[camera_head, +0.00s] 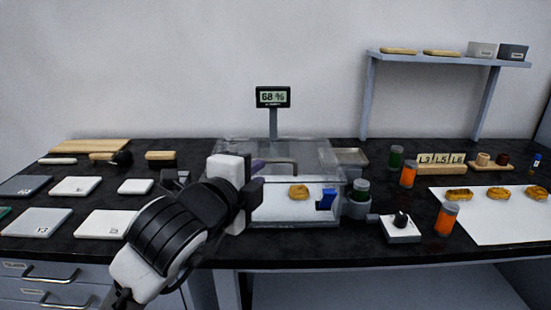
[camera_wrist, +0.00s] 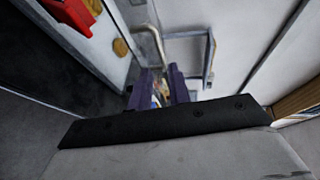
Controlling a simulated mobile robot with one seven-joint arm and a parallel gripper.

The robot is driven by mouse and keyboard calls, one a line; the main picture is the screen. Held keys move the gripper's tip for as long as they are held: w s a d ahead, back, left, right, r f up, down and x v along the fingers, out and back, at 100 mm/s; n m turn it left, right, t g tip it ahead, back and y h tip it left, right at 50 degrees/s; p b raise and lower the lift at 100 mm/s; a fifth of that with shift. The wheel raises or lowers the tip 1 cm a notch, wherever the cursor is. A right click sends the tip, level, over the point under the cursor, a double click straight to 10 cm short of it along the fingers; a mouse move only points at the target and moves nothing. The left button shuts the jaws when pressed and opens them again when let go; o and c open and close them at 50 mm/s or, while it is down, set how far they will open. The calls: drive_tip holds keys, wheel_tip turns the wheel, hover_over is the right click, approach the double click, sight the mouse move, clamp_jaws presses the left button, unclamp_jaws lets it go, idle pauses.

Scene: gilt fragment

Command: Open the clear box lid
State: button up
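The clear box (camera_head: 325,158) stands at the middle of the black bench. Its transparent lid appears to lie across the top, but its edges are hard to make out. A bent metal handle (camera_head: 285,161) shows at the box top; in the wrist view a metal handle (camera_wrist: 186,36) lies just beyond the fingers. My gripper (camera_head: 257,178) is at the box's left front part, with its dark purple fingers (camera_wrist: 161,90) apart and a gap between them. Nothing is clearly held. Whether a finger touches the lid cannot be told. My arm hides the box's left front corner.
A round tan piece (camera_head: 299,192) and a blue clip (camera_head: 326,198) show at the box front. A display reading 68 % (camera_head: 273,97) stands behind. Jars, a knob unit (camera_head: 401,228) and a white sheet (camera_head: 495,225) are right; pale tiles (camera_head: 108,224) are left.

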sight(273, 162)
drive_tip(key=p+x, duration=0.1)
drive_tip(key=x, duration=1)
clamp_jaws()
